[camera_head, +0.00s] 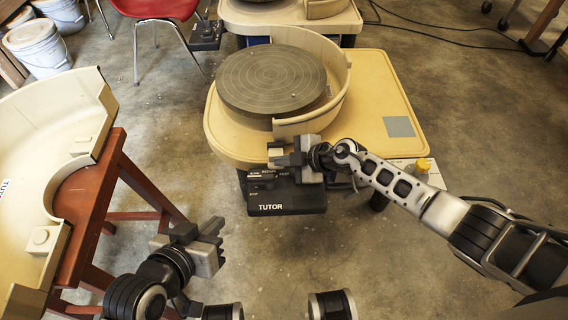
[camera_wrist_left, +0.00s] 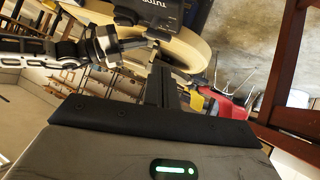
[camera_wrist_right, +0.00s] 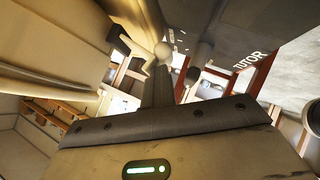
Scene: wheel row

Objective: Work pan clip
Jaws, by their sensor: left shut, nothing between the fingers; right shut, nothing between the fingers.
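A beige splash pan half (camera_head: 335,95) curves around the right side of the grey wheel head (camera_head: 270,80) on a cream pottery wheel deck (camera_head: 380,80). The other pan half (camera_head: 40,130) lies on a red-brown stool at the left. My right gripper (camera_head: 280,155) is shut at the front edge of the deck, above the black TUTOR box, by a small pale piece (camera_head: 276,149); I cannot tell if that is the clip or if they touch. My left gripper (camera_head: 217,240) is shut and empty over the floor, right of the stool.
The black TUTOR box (camera_head: 286,196) hangs below the deck front. A yellow knob (camera_head: 423,164) stands at its right. The stool (camera_head: 140,185) is close to my left arm. A red chair (camera_head: 155,10), white buckets (camera_head: 38,46) and another wheel (camera_head: 290,14) are behind.

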